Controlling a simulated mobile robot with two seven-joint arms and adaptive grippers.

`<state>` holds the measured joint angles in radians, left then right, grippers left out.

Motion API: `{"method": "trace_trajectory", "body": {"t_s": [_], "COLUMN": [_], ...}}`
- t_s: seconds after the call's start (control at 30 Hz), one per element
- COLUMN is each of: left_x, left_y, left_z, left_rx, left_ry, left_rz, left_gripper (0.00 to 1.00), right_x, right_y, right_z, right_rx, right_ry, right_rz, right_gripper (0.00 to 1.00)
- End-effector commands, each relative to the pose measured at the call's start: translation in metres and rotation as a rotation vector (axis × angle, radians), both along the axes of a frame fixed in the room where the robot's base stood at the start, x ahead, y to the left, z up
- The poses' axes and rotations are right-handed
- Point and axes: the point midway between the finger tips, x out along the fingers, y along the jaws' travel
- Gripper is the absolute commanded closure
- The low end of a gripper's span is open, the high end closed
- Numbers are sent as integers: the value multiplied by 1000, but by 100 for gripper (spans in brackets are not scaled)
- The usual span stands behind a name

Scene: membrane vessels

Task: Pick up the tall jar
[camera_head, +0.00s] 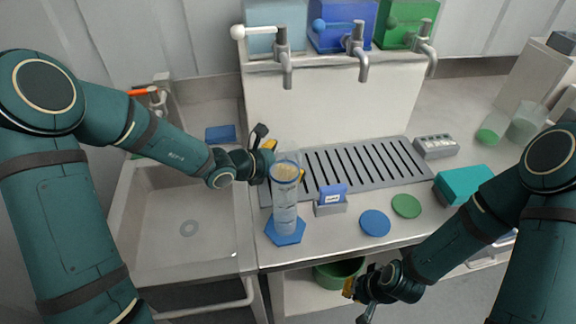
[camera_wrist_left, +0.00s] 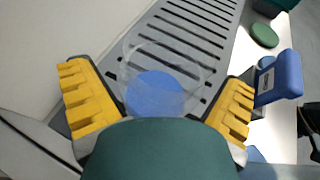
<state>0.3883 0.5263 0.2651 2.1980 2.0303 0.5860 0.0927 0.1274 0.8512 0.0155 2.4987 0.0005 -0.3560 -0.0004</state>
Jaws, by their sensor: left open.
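The tall jar (camera_head: 285,209) is a clear cylinder with a blue rim and stands upright on a blue hexagonal mat (camera_head: 287,233) near the counter's front edge. My left gripper (camera_head: 284,160) is open at the jar's upper part, its yellow fingers partly hidden behind the jar. In the left wrist view the clear round jar (camera_wrist_left: 145,58), with blue showing through it, is between the spread yellow fingers (camera_wrist_left: 158,103); I cannot tell whether they touch it. My right gripper (camera_head: 358,292) is low in front of the counter, away from the jar; its finger gap is unclear.
A blue labelled block on a grey holder (camera_head: 331,199) stands close to the jar's right. Blue (camera_head: 375,223) and green (camera_head: 406,206) discs lie further right. A slotted drain (camera_head: 360,165) lies behind, under several taps. The sink (camera_head: 190,220) is left.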

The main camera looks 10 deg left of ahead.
Motion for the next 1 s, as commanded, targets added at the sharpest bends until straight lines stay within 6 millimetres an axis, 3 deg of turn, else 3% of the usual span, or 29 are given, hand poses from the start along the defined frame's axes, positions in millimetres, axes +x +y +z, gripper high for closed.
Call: {"method": "trace_trajectory", "body": {"t_s": [0.2, 0.23, 0.4, 0.43, 0.83, 1.0], "left_x": [1, 1, 1, 1, 1, 1], "left_y": [-1, -1, -1, -1, -1, -1], "left_z": [0, 0, 0, 0, 3, 25], "left_rx": [0, 0, 0, 0, 0, 1], "left_ry": [0, 0, 0, 0, -1, -4], "left_rz": [0, 0, 0, 0, 0, -2], "left_gripper": [0, 4, 63, 68, 69, 70], "right_x": [0, 0, 0, 0, 0, -1], "right_y": [0, 0, 0, 0, 0, 0], "right_z": [0, 0, 0, 0, 1, 9], "right_rx": [0, 0, 0, 0, 0, 0], "right_ry": [-1, -1, 0, 0, 0, 3], "right_rz": [0, 0, 0, 0, 0, 1], "right_gripper": [100, 100, 100, 100, 100, 100]}}
